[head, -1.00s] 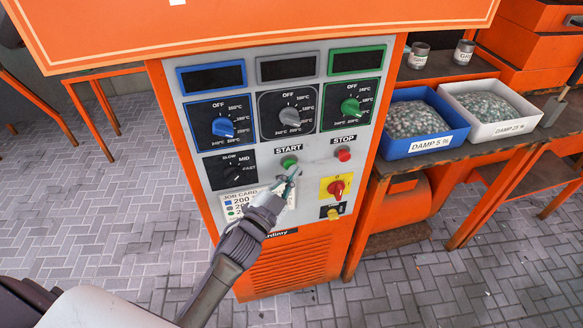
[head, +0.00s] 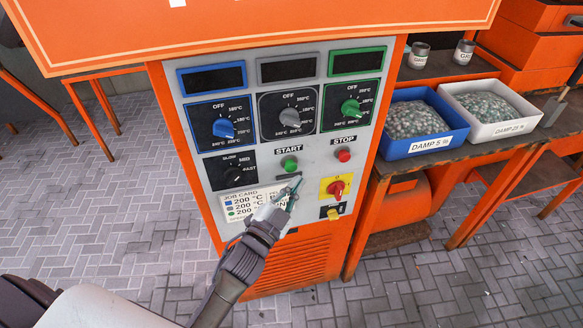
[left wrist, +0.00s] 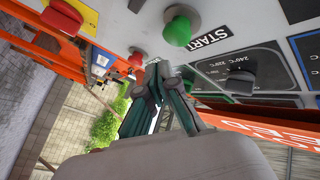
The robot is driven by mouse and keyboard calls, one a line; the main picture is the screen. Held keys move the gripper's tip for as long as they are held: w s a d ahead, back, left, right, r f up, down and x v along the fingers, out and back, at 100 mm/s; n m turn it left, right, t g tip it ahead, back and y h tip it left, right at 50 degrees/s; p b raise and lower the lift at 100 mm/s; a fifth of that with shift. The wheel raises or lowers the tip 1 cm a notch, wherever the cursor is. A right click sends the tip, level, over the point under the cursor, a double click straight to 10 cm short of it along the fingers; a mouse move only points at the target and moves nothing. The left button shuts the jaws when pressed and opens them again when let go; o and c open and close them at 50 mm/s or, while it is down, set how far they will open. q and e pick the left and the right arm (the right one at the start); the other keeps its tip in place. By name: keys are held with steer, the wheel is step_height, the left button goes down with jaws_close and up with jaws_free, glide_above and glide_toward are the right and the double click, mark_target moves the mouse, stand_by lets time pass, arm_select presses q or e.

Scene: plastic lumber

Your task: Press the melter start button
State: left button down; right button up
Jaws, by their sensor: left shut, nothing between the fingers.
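The green start button (head: 289,163) sits on the grey control panel (head: 312,172) under the word START. It also shows in the left wrist view (left wrist: 180,27), domed and standing out from the panel. My left gripper (head: 296,182) is shut and empty, with its tips just below and a little right of the button in the head view. In the left wrist view the closed fingertips (left wrist: 163,72) are apart from the button, with a visible gap. The red stop button (head: 344,155) is to the right of the start button. My right gripper is not in view.
Above the buttons are blue, grey and green dials and three dark displays. A red rotary switch (head: 336,188) on a yellow plate sits below the stop button. A job card (head: 240,206) is partly behind my gripper. A bench at right holds blue (head: 437,150) and white trays of pellets.

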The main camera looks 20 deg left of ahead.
arm_select(q)
steer(key=shift+s+d, duration=0.5)
steer(key=shift+s, duration=0.25)
steer(key=shift+s+d, duration=0.45)
steer(key=shift+s, duration=0.3)
steer(key=s+a+f+n+g+y, duration=0.1)
steer(key=s+f+g, duration=0.25)
steer(key=f, duration=0.85)
steer(key=s+a+f+n+g, duration=0.1)
steer(key=s+f+n+g, duration=0.3)
steer(key=f, duration=0.8)
steer(key=s+a+f+m+g+y, duration=0.15)
steer(key=s+f, duration=0.35)
steer(key=f, duration=0.7)
steer(key=s+a+f+n+g, duration=0.1)
steer(key=s+a+f+g, duration=0.1)
steer(key=s+f, duration=0.3)
steer(key=s+a+f+n+g+y, duration=0.1)
steer(key=s+f+g, duration=0.3)
steer(key=s, duration=1)
steer(key=s+a+f+n+g, duration=0.1)
steer(key=s+a+f+g, duration=0.1)
steer(key=s+f, duration=0.5)
steer(key=s+g, duration=0.1)
steer(key=s, duration=0.1)
steer(key=shift+s+a+f+n, duration=0.35)
steer(key=shift+s+a+f, duration=0.05)
